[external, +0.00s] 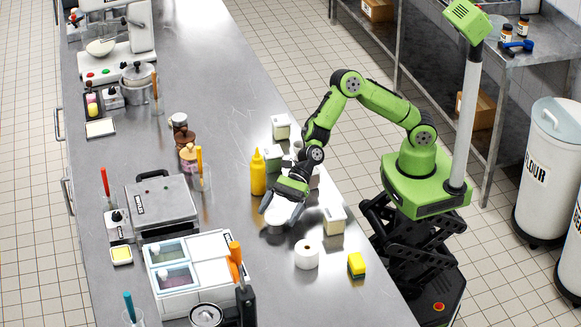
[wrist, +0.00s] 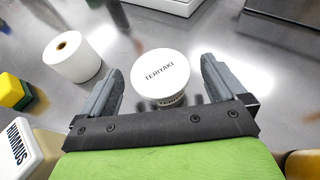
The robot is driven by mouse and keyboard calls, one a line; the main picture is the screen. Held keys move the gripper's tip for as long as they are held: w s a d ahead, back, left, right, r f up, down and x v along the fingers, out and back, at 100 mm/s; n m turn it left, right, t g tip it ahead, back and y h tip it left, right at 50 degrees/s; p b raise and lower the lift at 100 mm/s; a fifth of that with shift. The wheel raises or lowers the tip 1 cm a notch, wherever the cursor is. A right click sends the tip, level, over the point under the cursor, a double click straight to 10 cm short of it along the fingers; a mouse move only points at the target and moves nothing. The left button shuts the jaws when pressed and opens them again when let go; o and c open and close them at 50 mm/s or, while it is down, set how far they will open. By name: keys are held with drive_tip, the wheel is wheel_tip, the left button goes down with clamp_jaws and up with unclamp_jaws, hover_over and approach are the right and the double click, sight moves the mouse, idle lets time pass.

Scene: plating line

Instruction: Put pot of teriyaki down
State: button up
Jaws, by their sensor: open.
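The pot of teriyaki (wrist: 160,76) is a white round tub with a lid marked TERIYAKI. It stands upright between the two fingers of my gripper (wrist: 158,88) in the wrist view, with space visible on both sides of it. In the external view the pot (external: 279,212) shows as a white shape under my gripper (external: 283,203), partly hidden by it. My gripper is open, low over the steel counter (external: 340,290). Whether the pot's base touches the counter is hard to see.
A paper roll (external: 306,255) and a yellow sponge (external: 356,265) stand nearer the camera. A hummus tub (external: 333,220) is to the right, a yellow squeeze bottle (external: 258,173) to the left. More tubs (external: 281,127) stand behind. The counter around the pot's front left is clear.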

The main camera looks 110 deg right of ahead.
drive_tip(key=p+v, duration=0.1)
drive_tip(key=v, duration=0.7)
drive_tip(key=shift+s+d+r, duration=0.1)
drive_tip(key=shift+s+n, duration=0.15)
drive_tip(key=shift+n, duration=0.15)
drive_tip(key=s+d+r+n+g+h, duration=0.1)
drive_tip(key=s+d+r+n+h, duration=0.2)
drive_tip(key=s+n, duration=0.6)
drive_tip(key=s+d+r+n+g+h, duration=0.2)
drive_tip(key=s+d+n, duration=0.4)
drive_tip(key=s+n, duration=0.3)
drive_tip(key=s+d+r+n+g+h, duration=0.1)
drive_tip(key=s+d+r+n+h, duration=0.2)
drive_tip(key=s+n, duration=0.6)
drive_tip(key=s+d+r, duration=0.1)
drive_tip(key=s, duration=0.6)
drive_tip(key=shift+r+g+h, duration=0.2)
drive_tip(key=shift+g+h, duration=0.1)
drive_tip(key=shift+h, duration=0.1)
drive_tip(key=shift+w+d, duration=0.1)
drive_tip(key=shift+d, duration=0.05)
